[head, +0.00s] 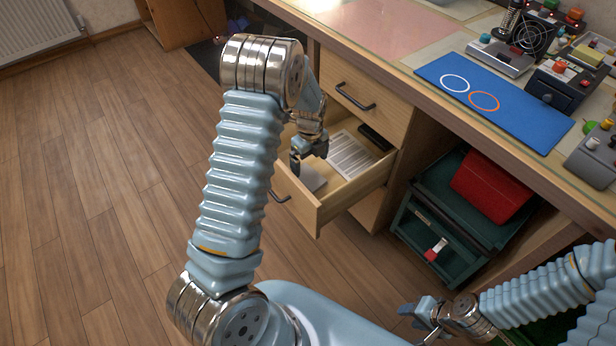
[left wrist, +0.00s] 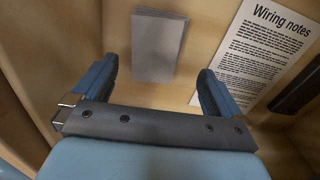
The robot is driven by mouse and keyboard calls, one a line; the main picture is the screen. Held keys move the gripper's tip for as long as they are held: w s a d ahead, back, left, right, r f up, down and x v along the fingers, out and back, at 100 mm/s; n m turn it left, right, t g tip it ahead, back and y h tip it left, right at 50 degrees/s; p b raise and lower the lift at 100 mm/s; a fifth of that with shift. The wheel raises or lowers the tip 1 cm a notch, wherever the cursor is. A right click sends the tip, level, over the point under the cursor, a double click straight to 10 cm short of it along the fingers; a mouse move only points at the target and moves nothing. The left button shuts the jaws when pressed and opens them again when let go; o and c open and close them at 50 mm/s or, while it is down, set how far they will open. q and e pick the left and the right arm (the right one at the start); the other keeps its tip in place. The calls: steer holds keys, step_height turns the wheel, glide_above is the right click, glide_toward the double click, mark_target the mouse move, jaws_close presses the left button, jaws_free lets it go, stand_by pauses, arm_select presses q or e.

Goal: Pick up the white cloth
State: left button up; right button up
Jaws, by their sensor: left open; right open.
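A flat, pale rectangle (head: 313,178), which may be the white cloth, lies in the open drawer (head: 345,203). It looks grey in the left wrist view (left wrist: 158,45), and I cannot tell for certain that it is cloth. My left gripper (head: 308,157) is over the drawer, pointing down, open and empty. In the left wrist view the pale rectangle shows beyond and between the spread fingers (left wrist: 158,72), apart from them. The gripper hides part of it in the head view. My right gripper (head: 424,312) is low at the bottom right, open, away from the drawer.
A printed "Wiring notes" sheet (left wrist: 268,50) and a dark object (head: 375,137) lie in the drawer's right part. Drawer walls surround the left gripper. The desk with a blue mat (head: 490,100) is above right. A green box with a red case (head: 490,187) stands below.

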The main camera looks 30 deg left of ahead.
mark_target(309, 176)
arm_select(q)
steer(key=f, duration=0.5)
steer(key=shift+s+f, duration=0.2)
steer(key=shift+f, duration=0.1)
steer(key=c, duration=1.1)
steer(key=shift+o, duration=0.2)
step_height(309, 176, up, 10)
